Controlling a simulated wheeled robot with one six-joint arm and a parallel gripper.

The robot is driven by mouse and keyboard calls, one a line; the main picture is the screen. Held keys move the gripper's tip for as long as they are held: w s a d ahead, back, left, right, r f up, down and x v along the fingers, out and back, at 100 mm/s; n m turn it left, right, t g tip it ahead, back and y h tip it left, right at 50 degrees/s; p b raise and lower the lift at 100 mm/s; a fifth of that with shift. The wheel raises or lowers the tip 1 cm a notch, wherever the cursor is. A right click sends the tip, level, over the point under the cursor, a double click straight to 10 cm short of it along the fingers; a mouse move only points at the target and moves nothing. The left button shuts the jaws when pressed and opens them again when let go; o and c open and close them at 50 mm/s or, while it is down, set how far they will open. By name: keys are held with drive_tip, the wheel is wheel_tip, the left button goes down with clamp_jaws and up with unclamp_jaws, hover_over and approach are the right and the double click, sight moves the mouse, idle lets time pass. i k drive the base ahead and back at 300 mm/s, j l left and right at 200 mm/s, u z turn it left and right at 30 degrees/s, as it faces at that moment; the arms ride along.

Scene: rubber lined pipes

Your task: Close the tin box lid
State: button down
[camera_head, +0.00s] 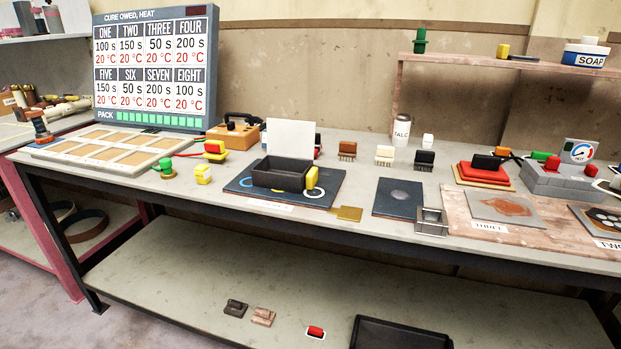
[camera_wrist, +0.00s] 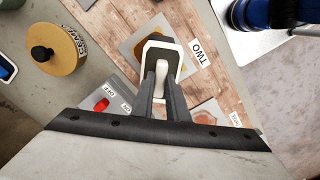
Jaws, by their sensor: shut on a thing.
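The tin box appears to be the open black box (camera_head: 281,175) in the head view, left of centre on the bench. Its pale lid (camera_head: 290,139) stands upright at the back edge, so the box is open. A yellow block (camera_head: 312,178) sits at its right side. In the wrist view my gripper (camera_wrist: 161,84) is shut on the pale handle of a white-rimmed tool with a dark face (camera_wrist: 161,56). The tool is over a grey plate by a "TWO" label, far from the box. Whether it touches the plate I cannot tell. My gripper is not visible in the head view.
The box is on a dark blue mat (camera_head: 239,182) with a brass plate (camera_head: 348,213) at its front right corner. A black stamp-like block (camera_head: 425,159) and a talc bottle (camera_head: 401,128) stand rightward. In the wrist view a tan round tin (camera_wrist: 57,53) is at left.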

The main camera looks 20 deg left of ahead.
sight(283, 180)
drive_tip(key=j+u, duration=0.1)
drive_tip(key=u, duration=1.05)
drive_tip(key=i+l+u, duration=0.1)
drive_tip(key=u, duration=0.2)
drive_tip(key=i+l+u, duration=0.1)
drive_tip(key=u, duration=0.25)
drive_tip(key=l, duration=0.1)
